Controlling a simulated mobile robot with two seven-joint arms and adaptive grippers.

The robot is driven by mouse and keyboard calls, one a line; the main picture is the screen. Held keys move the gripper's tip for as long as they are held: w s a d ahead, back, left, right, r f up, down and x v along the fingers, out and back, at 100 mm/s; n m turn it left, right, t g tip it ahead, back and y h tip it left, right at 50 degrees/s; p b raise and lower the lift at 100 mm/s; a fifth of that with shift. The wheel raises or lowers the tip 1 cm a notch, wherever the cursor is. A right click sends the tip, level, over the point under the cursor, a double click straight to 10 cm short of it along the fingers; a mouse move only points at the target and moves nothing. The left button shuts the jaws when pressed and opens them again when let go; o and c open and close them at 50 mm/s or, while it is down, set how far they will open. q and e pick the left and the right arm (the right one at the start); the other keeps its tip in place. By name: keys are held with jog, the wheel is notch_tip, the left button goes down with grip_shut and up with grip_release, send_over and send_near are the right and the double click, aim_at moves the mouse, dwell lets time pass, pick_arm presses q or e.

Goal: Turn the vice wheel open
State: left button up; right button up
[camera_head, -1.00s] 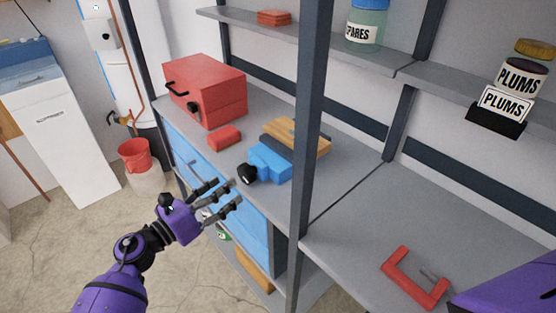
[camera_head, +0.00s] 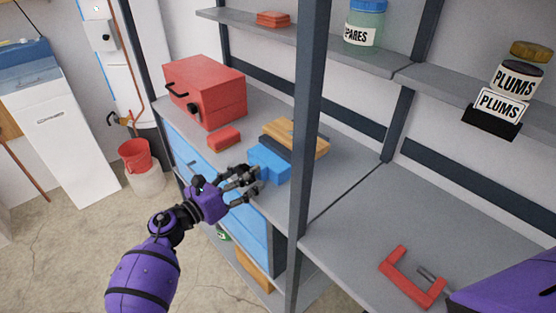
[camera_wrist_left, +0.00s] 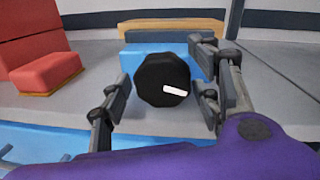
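The blue vice (camera_head: 271,162) sits on the grey shelf near its front edge, with a dark jaw and a wooden piece behind it. Its black wheel (camera_wrist_left: 162,80) faces me in the left wrist view and carries a white mark at its lower right. My left gripper (camera_head: 250,183) is at the front of the vice, fingers around where the wheel is; the wheel is hidden by the fingers in the head view. In the left wrist view the fingers (camera_wrist_left: 160,102) are spread on both sides of the wheel, with gaps visible. My right gripper is not in view.
A red toolbox (camera_head: 205,92) and a small red block (camera_head: 224,139) stand left of the vice. A dark upright post (camera_head: 308,130) rises to its right. A red clamp frame (camera_head: 413,277) lies on the right shelf. Blue drawers (camera_head: 247,231) are below.

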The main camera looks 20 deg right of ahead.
pick_arm(q)
jog(key=c, duration=1)
jog(key=shift+o, duration=0.2)
jog(key=n+p, duration=0.1)
jog(key=n, duration=0.2)
jog(key=shift+r, duration=0.2)
jog(key=shift+f+n, duration=0.1)
jog(key=shift+n, duration=0.5)
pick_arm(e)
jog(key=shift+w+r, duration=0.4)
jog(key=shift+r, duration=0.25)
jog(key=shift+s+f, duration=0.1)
